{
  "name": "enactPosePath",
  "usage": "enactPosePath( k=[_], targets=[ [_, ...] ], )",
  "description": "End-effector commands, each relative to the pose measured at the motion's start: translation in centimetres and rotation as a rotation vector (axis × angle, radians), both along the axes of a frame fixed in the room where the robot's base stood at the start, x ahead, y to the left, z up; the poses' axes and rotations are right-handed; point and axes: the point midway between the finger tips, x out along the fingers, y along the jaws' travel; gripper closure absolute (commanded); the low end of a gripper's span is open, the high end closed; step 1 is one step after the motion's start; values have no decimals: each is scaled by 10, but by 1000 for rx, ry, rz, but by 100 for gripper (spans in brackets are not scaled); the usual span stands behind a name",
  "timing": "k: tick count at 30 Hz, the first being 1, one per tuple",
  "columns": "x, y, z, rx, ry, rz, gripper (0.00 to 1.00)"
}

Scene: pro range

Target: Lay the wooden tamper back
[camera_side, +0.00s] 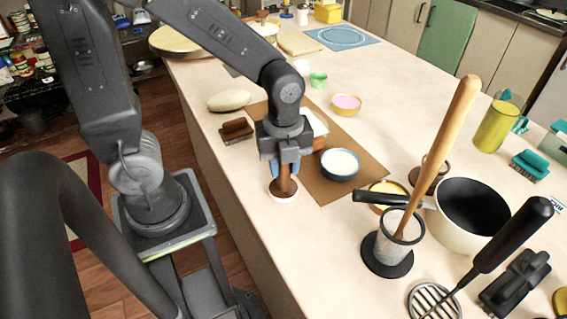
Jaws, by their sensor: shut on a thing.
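The wooden tamper (284,186) is brown, with a narrow handle and a wider round foot. It stands about upright near the left edge of the counter. My gripper (284,167) points down from above and is shut on the tamper's handle, hiding its upper part. The foot is at a pale round piece (284,197); I cannot tell whether this is part of the tamper or a separate dish or rest under it.
Right of my gripper, a brown mat (352,183) bears a blue bowl (340,164). A brown brush (236,130) lies to the left. Bare counter lies below the tamper.

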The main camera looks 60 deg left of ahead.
Motion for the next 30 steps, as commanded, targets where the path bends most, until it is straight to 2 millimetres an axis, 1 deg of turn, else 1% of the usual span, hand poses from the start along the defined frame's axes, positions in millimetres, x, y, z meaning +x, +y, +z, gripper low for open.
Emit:
enactPosePath(
  k=[2, 9, 15, 16, 23, 30],
  targets=[
    [0, 0, -4, 0, -1, 0, 98],
    [0, 0, -4, 0, -2, 0, 98],
    [0, 0, -10, 0, -1, 0, 98],
    [1, 0, -9, 0, -2, 0, 68],
    [0, 0, -9, 0, -2, 0, 46],
    [0, 0, -9, 0, -2, 0, 45]
  ],
)
